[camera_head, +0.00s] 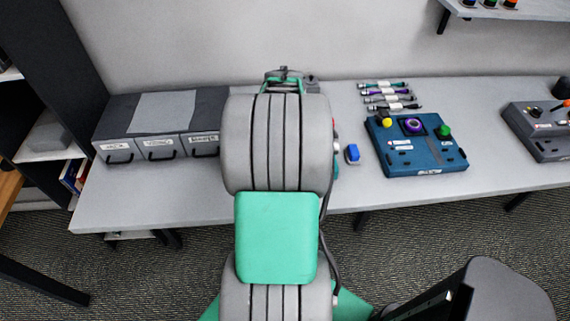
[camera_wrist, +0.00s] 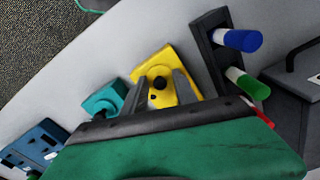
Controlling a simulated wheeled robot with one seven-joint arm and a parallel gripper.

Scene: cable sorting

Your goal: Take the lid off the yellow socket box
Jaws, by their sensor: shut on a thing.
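The yellow socket box (camera_wrist: 152,68) is in the middle of the wrist view, with a round dark knob on its top. My gripper (camera_wrist: 162,82) reaches over it, one finger on each side of the knob, shut on the lid by this knob. The gripper's green body hides the near part of the box. I cannot tell whether the lid is seated or raised. In the head view my arm hides the yellow box and the fingers.
A teal box (camera_wrist: 103,99) stands close beside the yellow one. A dark holder (camera_wrist: 208,52) with blue and green cylinders is on the other side. The head view shows grey drawers (camera_head: 119,150), a small blue object (camera_head: 352,153), a blue panel (camera_head: 398,160) and several cables (camera_head: 385,96).

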